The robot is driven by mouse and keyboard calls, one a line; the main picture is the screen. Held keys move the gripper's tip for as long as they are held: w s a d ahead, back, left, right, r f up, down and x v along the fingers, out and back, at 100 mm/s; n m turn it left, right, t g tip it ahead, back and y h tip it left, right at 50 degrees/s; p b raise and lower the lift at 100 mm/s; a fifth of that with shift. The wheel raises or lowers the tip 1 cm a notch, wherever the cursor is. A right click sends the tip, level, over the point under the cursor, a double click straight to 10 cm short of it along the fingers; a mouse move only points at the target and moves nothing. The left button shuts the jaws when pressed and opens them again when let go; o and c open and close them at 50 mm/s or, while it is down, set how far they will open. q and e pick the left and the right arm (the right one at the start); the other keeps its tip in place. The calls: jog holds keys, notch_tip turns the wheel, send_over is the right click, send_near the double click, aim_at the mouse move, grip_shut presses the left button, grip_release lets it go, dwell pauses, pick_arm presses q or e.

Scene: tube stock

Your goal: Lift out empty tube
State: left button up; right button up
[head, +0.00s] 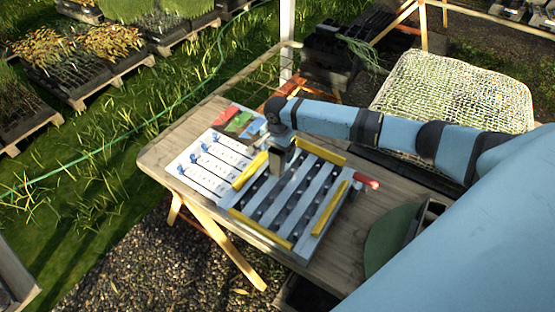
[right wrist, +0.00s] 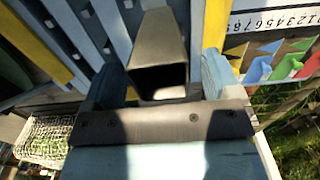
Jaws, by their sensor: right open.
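A slatted grey-blue rack (head: 297,216) with yellow bars lies on the wooden table in the head view, with rows of dark holes between its slats. My right gripper (head: 279,152) is over the rack's upper left part. In the right wrist view, a dark grey, tapered square tube (right wrist: 160,45) stands between the spread pale blue fingers of that gripper (right wrist: 160,75). Its square mouth faces the camera and looks dark and empty. The gripper is open around the tube; I cannot tell whether a finger touches it. My left gripper is not in view.
White cards (head: 206,166) with blue marks lie left of the rack, and red and green pieces (head: 240,122) lie behind them. A red-tipped item (head: 367,181) sticks out at the rack's right. A mesh-covered block (head: 450,90) stands behind my right arm. The table's front-left edge (head: 175,185) is bare.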

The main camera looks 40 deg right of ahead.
notch_tip(320, 180, down, 2)
jog(key=shift+f, duration=0.1)
jog(key=c, duration=1)
